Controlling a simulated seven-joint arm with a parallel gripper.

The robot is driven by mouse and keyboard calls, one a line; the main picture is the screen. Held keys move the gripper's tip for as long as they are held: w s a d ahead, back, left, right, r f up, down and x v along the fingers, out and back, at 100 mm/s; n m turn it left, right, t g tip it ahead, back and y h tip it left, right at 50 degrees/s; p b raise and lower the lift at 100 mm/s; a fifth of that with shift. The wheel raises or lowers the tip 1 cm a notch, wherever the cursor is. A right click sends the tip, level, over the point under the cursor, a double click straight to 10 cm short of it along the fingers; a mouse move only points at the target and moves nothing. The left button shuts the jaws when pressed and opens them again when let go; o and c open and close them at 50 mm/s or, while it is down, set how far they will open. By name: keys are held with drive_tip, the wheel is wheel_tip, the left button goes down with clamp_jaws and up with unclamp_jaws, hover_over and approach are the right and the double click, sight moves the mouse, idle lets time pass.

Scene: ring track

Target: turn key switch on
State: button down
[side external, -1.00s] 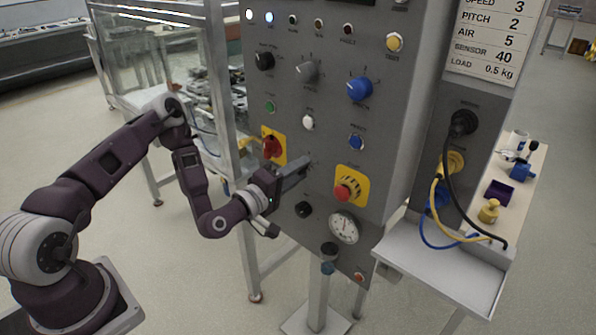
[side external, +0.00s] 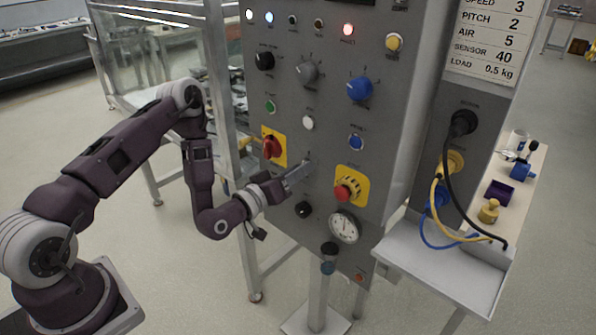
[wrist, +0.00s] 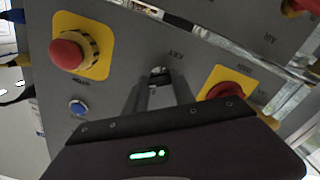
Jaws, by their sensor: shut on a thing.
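The key switch (wrist: 157,71) is on the grey control panel, beside a small KEY label in the wrist view. My gripper (wrist: 160,82) is shut on it, and the fingers cover most of it. How far the key is turned cannot be seen. In the side view my gripper (side external: 303,166) meets the panel between the red rotary switch and the red mushroom button. A red lamp (side external: 348,29) at the top of the panel is lit.
A red rotary switch (side external: 272,147) on a yellow plate is left of my gripper. A red mushroom button (side external: 344,193) on yellow is right of it. A black knob (side external: 304,209) and a gauge (side external: 344,227) sit below. A metal shelf (side external: 455,272) with hanging cables is at right.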

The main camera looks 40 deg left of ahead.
drive_tip(key=shift+m, duration=0.4)
drive_tip(key=c, duration=1)
unclamp_jaws()
drive_tip(key=shift+c, duration=0.2)
drive_tip(key=shift+s, duration=0.1)
drive_tip(key=s, duration=0.7)
